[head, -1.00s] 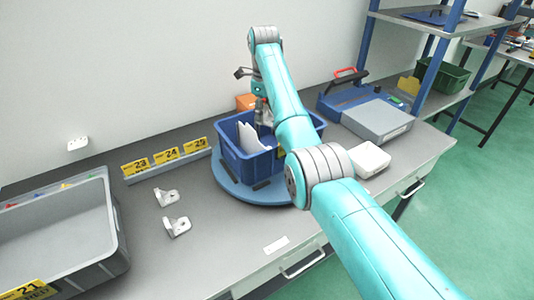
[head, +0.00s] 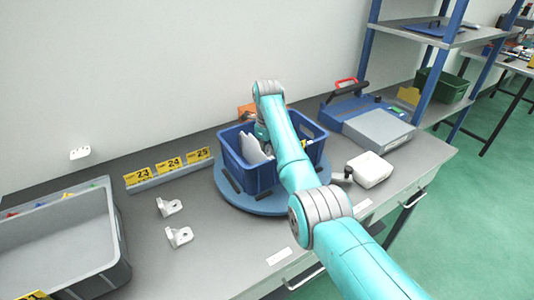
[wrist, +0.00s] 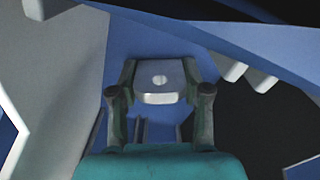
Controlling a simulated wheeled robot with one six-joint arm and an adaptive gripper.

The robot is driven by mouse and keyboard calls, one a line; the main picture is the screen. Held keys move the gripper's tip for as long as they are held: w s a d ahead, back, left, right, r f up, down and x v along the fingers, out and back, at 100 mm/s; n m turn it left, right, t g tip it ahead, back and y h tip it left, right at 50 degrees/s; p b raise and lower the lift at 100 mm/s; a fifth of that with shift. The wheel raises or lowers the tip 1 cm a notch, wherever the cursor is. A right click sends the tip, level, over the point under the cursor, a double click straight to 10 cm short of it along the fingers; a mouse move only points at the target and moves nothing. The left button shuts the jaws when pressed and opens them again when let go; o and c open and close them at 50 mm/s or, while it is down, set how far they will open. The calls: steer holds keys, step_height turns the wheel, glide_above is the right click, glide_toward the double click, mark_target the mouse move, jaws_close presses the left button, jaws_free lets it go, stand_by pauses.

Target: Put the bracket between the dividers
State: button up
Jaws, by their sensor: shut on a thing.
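My gripper (wrist: 160,72) is shut on the bracket (wrist: 160,98), a pale metal piece with a round hole, held between both fingers in the wrist view. In the head view my arm hides the gripper and the held bracket. The blue crate (head: 234,172) stands on a round blue base. White dividers (head: 252,149) rise in its left part. A pale divider panel (wrist: 62,55) shows left of the bracket in the wrist view, apart from it. How deep the bracket sits in the crate cannot be told.
Two loose brackets (head: 179,237) (head: 170,208) lie left of the round base (head: 262,206). A grey bin (head: 118,240) is at far left, with yellow number signs (head: 172,163) behind. A white box (head: 371,170) and blue case (head: 350,110) stand at right.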

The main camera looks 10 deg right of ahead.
mark_target(267, 147)
steer(key=shift+f, duration=0.2)
steer(key=o, duration=1.2)
steer(key=shift+f, duration=0.1)
steer(key=shift+c, duration=0.2)
step_height(267, 147, up, 12)
steer(key=shift+r, duration=0.15)
